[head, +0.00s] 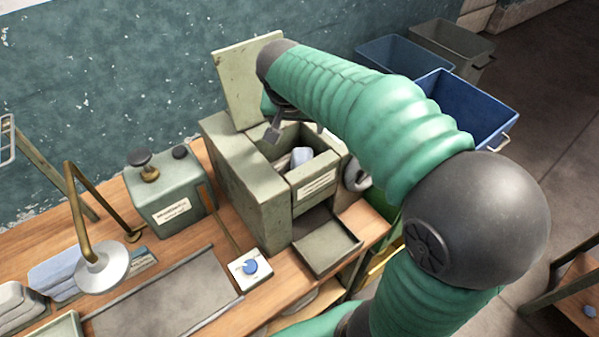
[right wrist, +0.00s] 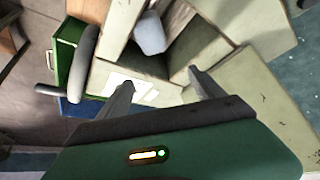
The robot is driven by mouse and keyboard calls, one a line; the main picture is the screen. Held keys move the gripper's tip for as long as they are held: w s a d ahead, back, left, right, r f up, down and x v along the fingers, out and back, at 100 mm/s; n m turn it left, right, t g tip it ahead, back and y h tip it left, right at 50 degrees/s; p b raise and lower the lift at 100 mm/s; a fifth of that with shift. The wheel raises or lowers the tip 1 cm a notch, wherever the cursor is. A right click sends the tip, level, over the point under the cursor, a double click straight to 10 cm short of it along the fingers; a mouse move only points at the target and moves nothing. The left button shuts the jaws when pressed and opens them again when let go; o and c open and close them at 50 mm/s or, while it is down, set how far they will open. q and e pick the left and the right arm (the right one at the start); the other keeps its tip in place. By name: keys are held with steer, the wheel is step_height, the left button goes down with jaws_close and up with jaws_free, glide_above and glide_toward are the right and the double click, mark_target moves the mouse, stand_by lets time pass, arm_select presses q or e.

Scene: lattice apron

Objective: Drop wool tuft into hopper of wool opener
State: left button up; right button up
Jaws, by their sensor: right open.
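The wool opener (head: 252,180) is a pale green box machine on the bench, with its lid (head: 242,80) raised at the back. Its hopper (head: 320,168) is open at the top. A small pale blue-white wool tuft (head: 301,156) shows inside the hopper walls; it also shows in the right wrist view (right wrist: 151,34). I cannot tell whether it rests on the hopper floor. My right gripper (head: 298,134) is over the hopper, pointing down. In the right wrist view, its fingers (right wrist: 158,82) are spread, with the tuft beyond and apart from them. My left gripper is not in view.
A pull-out tray (head: 327,243) sticks out at the opener's front, and a crank wheel (head: 355,175) is on its right side. A green tank (head: 168,190), a lamp (head: 103,263) and a blue-knob switch box (head: 250,268) stand left. Blue bins (head: 463,105) stand behind right.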

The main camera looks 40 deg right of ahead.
steer(key=v, duration=1.6)
steer(key=shift+a+r, duration=0.2)
steer(key=shift+a, duration=0.05)
steer(key=shift+d, duration=0.1)
steer(key=shift+f, duration=0.1)
